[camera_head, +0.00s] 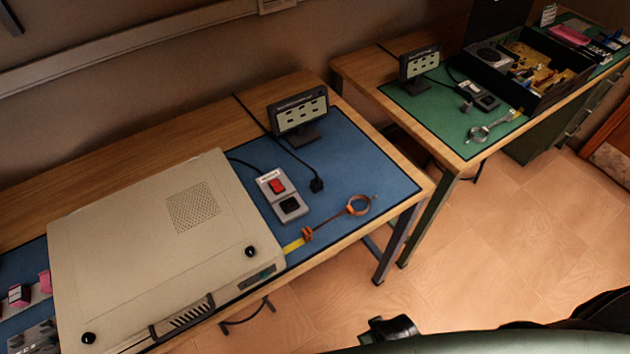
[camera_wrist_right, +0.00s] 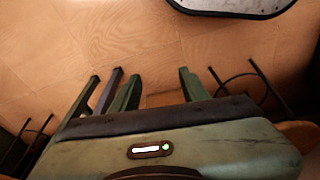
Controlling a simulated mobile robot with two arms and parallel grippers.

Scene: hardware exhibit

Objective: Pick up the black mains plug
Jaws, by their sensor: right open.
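A black mains plug (camera_head: 317,184) lies on the blue mat (camera_head: 369,158) of the nearer bench, right of a grey switch box (camera_head: 279,193). Its black cable runs back past a small display sign. A second, darker grey plug (camera_head: 466,106) sits on the green mat of the farther bench. My right gripper (camera_wrist_right: 158,82) shows in the right wrist view, open and empty over the wooden-toned floor, away from the plug. I cannot see my left gripper in either view.
A large beige case (camera_head: 150,245) covers the left of the near bench. The display sign (camera_head: 300,115) stands behind the plug. An orange ring-ended strap (camera_head: 357,205) lies in front of it. An open black case (camera_head: 522,68) stands on the far bench. The floor (camera_head: 500,240) at right is clear.

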